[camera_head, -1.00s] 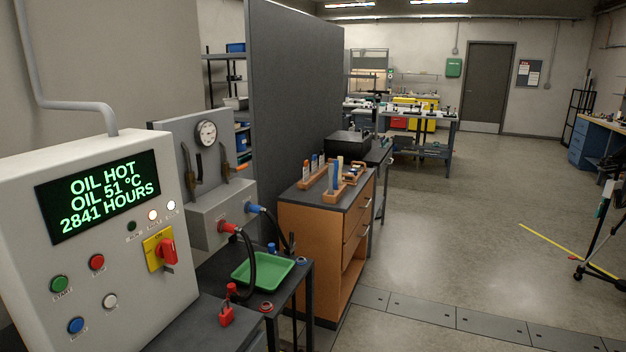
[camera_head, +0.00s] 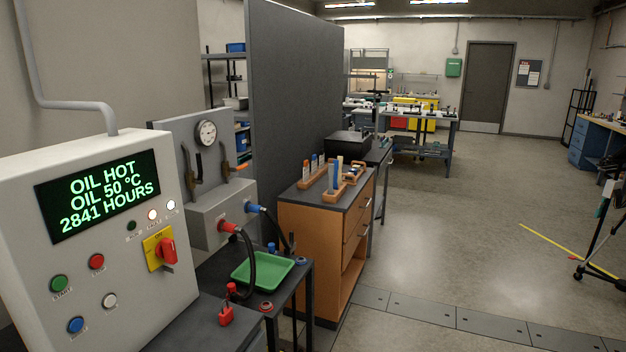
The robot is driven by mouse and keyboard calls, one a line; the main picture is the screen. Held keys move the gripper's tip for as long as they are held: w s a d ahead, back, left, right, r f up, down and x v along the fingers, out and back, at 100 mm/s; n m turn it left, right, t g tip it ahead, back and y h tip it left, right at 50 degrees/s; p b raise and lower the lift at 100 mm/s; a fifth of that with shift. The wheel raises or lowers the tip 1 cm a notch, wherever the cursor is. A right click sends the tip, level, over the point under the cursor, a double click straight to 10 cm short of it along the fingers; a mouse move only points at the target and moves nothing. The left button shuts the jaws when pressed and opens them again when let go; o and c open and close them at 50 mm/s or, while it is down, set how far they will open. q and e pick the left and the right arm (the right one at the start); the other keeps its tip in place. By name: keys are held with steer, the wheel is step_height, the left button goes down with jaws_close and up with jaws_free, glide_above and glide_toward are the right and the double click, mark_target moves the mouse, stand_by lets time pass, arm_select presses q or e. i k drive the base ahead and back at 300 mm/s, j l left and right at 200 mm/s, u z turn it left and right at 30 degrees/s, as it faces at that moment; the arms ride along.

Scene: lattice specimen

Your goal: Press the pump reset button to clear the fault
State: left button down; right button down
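The pump control panel (camera_head: 120,300) is a pale grey box at the left. Its screen (camera_head: 99,196) reads "OIL HOT", "OIL 50 °C", "2841 HOURS" in green. A blue button (camera_head: 76,325) sits lowest on the panel; its label is too small to read surely. Above it are a green START button (camera_head: 60,284), a red STOP button (camera_head: 97,261) and a white button (camera_head: 110,300). Of three small lamps, the green one (camera_head: 131,226) looks dark and the other two (camera_head: 153,214) look lit. Neither of my grippers is in view.
A red rotary switch (camera_head: 167,252) on a yellow plate juts from the panel. A red padlock (camera_head: 226,315) stands on the dark surface beside it. A green tray (camera_head: 262,273), hoses and an orange cabinet (camera_head: 310,235) stand to the right. The floor further right is open.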

mark_target(76, 325)
steer(key=u, duration=1.35)
